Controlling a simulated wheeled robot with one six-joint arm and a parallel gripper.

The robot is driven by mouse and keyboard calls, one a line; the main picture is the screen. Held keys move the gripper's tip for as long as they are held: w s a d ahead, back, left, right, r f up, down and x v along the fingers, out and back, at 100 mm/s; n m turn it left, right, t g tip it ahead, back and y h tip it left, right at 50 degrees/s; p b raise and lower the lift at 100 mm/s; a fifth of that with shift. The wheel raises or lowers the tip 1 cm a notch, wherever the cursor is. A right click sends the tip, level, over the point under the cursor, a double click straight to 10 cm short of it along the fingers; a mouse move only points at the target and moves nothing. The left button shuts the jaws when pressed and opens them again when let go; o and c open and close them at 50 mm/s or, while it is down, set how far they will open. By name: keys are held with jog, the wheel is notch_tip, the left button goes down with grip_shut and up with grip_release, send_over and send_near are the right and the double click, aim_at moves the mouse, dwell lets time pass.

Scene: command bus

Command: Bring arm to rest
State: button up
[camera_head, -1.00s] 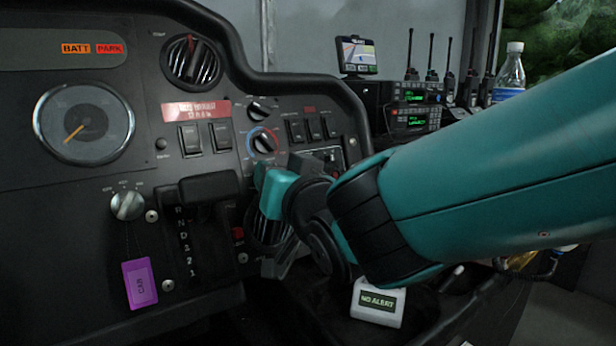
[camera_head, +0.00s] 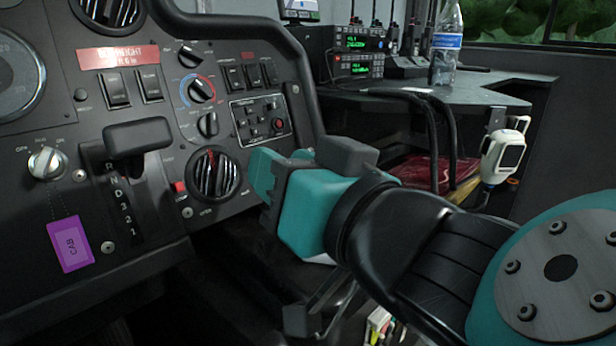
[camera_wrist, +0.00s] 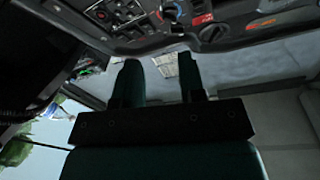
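My teal and dark grey gripper (camera_head: 266,185) is in front of the dashboard's lower right, near the round air vent (camera_head: 215,174). In the wrist view my gripper (camera_wrist: 160,68) shows two dark teal fingers standing apart with nothing between them. The wrist view faces a plain grey surface, with part of the dashboard controls (camera_wrist: 130,18) along its top. In the head view my arm comes in from the lower right, bent. Whether the gripper touches the dashboard cannot be told.
The gear lever (camera_head: 138,136) and a purple CAB tag (camera_head: 70,246) are on the dashboard at left. A water bottle (camera_head: 446,48) and radios (camera_head: 360,62) stand on the shelf behind. A white handset (camera_head: 503,156) hangs at right, above my arm.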

jog(key=shift+s+d, duration=0.15)
jog(key=w+d+f+m+g+h+p, duration=0.2)
jog(key=d+f+h, duration=0.15)
jog(key=d, duration=0.25)
jog(key=w+d+f+m+g+h+p, duration=0.1)
jog(key=w+d+f+g+h+p, duration=0.1)
jog(key=w+d+f+h, duration=0.3)
jog(key=s+d+r+n+g+p, duration=0.1)
jog(key=s+d+n+g+p, duration=0.1)
jog(key=s+d+g, duration=0.4)
jog(key=s+d+r+n+g+p, duration=0.1)
jog(key=s+d+r+n+g, duration=0.15)
jog(key=s, duration=0.55)
notch_tip(320, 180, up, 37)
jog(key=p, duration=3.7)
jog(key=shift+s+g+p, duration=0.35)
jog(key=shift+p, duration=0.05)
